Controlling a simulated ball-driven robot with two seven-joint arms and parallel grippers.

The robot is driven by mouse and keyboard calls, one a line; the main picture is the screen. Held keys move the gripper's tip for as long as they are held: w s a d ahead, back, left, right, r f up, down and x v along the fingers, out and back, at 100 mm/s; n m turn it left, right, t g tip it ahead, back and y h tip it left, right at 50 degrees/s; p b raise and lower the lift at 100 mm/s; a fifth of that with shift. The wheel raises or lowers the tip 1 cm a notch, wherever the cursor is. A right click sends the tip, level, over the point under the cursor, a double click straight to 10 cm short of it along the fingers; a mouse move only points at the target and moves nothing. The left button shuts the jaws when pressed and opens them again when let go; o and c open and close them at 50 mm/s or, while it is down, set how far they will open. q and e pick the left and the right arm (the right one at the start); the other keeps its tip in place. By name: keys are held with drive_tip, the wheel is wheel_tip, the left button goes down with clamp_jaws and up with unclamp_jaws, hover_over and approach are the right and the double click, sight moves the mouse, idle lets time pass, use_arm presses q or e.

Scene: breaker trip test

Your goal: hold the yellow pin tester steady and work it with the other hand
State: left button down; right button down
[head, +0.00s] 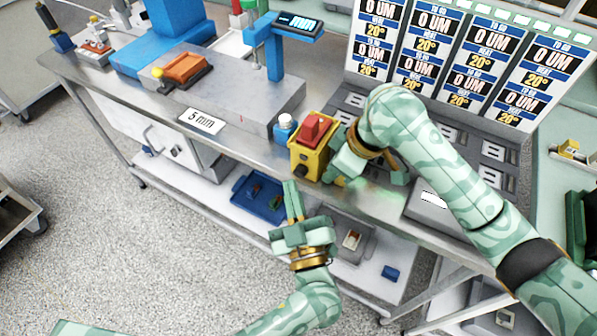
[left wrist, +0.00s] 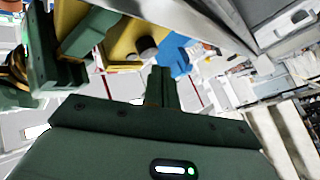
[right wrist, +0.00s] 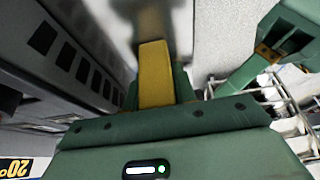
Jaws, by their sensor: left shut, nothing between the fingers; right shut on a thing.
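The yellow pin tester (head: 323,163) is a yellow box with a red part on top and a dark knob low on its front. It stands at the front edge of the metal bench. My right gripper (head: 345,172) is at its right side, shut on a yellow part of it; that part shows between the fingers in the right wrist view (right wrist: 155,75). My left gripper (head: 292,190) is shut and empty, just in front of and below the tester. In the left wrist view the tester (left wrist: 122,42) and its dark knob lie just beyond the shut fingertips (left wrist: 162,78).
A blue-and-white button (head: 285,126) is left of the tester. A blue stand with a display (head: 298,24) and an orange block (head: 183,69) are further back left. Display panels (head: 455,70) stand at the back right. A blue tray (head: 258,198) is on the lower shelf.

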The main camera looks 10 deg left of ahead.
use_arm(q)
drive_tip(key=shift+w, duration=0.1)
idle(0.4)
drive_tip(key=shift+w+d+r, duration=0.1)
drive_tip(key=shift+w+d, duration=0.1)
drive_tip(key=shift+w, duration=0.1)
